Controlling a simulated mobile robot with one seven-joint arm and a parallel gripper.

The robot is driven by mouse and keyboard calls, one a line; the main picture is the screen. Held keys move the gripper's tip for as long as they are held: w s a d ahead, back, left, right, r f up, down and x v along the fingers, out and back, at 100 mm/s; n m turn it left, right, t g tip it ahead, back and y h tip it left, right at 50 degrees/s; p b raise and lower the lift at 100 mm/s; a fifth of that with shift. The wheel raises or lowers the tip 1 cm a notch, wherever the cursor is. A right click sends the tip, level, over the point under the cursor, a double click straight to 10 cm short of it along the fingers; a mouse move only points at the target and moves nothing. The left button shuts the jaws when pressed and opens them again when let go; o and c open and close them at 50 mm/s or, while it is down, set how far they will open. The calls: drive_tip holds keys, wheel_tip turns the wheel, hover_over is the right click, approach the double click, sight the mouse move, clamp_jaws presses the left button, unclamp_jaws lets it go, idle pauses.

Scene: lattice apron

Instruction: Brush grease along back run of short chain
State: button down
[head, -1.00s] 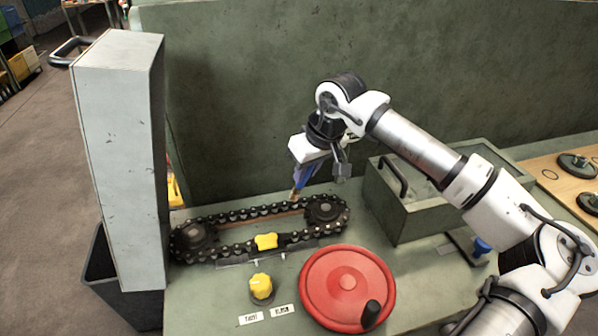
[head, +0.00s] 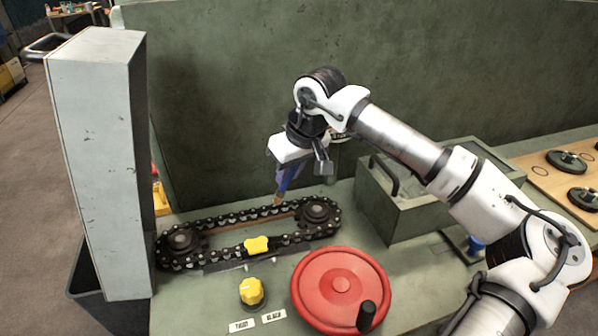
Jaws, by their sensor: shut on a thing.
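The short chain (head: 221,217) is a black loop around two dark sprockets, lying on the green bench top. Its back run slants from the left sprocket (head: 181,241) up to the right sprocket (head: 315,212). My gripper (head: 289,170) is shut on a blue-handled brush (head: 286,182) that points down. The brush's tan tip is at the back run, a little left of the right sprocket. I cannot tell whether the bristles touch the chain. The jaws are partly hidden by the wrist.
A yellow knob (head: 252,292), a yellow clamp (head: 256,245) and a red handwheel (head: 341,288) sit in front. A tall grey cabinet (head: 98,170) stands left, a green box (head: 400,205) right. A green wall (head: 220,100) rises behind.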

drive_tip(key=s+a+b, duration=0.2)
drive_tip(key=a, duration=0.6)
drive_tip(key=s+a+b, duration=0.3)
drive_tip(key=a, duration=0.6)
drive_tip(key=shift+a+f, duration=0.15)
drive_tip(key=shift+f, duration=0.1)
idle(1.0)
wheel_tip(320, 180, up, 6)
drive_tip(key=p, duration=0.4)
idle(0.4)
wheel_tip(320, 180, up, 3)
drive_tip(key=shift+r+p, duration=0.1)
drive_tip(key=shift+p, duration=1.15)
drive_tip(key=shift+f, duration=0.2)
